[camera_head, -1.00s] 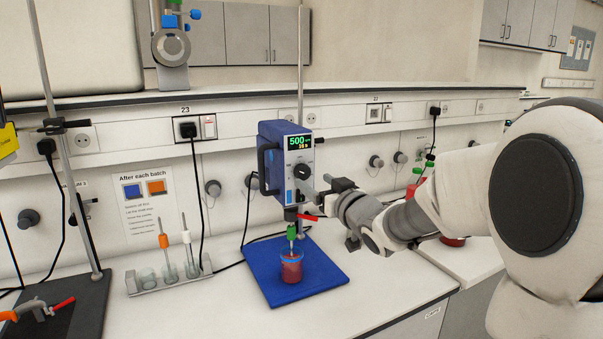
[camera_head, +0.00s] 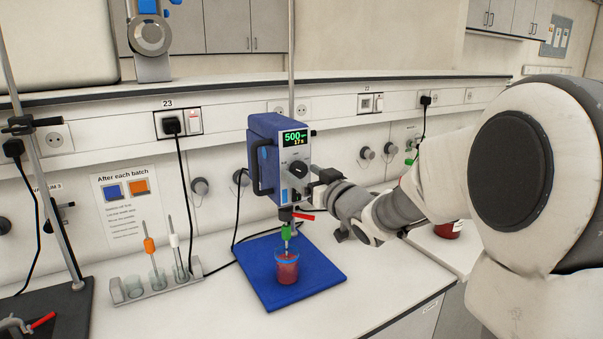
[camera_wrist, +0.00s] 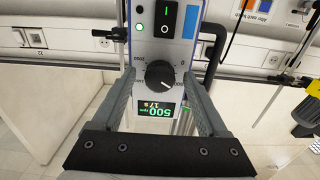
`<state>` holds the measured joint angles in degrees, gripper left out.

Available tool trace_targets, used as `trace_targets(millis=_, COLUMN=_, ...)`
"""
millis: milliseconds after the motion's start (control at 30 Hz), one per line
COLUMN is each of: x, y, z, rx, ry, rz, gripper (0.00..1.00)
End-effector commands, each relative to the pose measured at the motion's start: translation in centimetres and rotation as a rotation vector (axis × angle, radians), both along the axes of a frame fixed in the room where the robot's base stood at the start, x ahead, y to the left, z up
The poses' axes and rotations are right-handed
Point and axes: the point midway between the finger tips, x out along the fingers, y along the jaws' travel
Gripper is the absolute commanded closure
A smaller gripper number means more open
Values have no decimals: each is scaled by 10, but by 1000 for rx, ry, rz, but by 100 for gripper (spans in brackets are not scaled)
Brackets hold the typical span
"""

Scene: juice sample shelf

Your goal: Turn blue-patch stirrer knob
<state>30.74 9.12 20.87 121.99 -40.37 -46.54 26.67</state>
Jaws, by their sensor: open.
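The blue stirrer (camera_head: 264,160) has a grey front with a lit display showing 500 and 17 s. Its black round knob (camera_head: 299,169) with a white pointer sits below the display. A blue patch (camera_wrist: 138,17) is on the same front panel, seen upside down in the wrist view. My gripper (camera_head: 318,182) is at the right of the stirrer front. In the wrist view its two open fingers stand either side of the knob (camera_wrist: 160,74), with gaps visible on both sides; nothing is gripped.
A beaker of red liquid (camera_head: 287,271) stands under the stirrer on a blue base plate (camera_head: 325,270). A rack (camera_head: 155,289) with glass vessels stands to the left. A cable hangs behind the stirrer. The bench front right of the plate is clear.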

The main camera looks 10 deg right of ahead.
Motion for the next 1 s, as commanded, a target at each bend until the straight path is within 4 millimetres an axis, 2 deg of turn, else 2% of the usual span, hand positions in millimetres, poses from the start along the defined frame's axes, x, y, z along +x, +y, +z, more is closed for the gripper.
trace_targets(millis=233, x=0, y=0, z=0, rx=0, ry=0, rz=0, gripper=23)
trace_targets(millis=667, x=0, y=0, z=0, rx=0, ry=0, rz=0, gripper=100)
trace_targets(millis=1000, x=0, y=0, z=-1, rx=-34, ry=-11, rz=0, gripper=100)
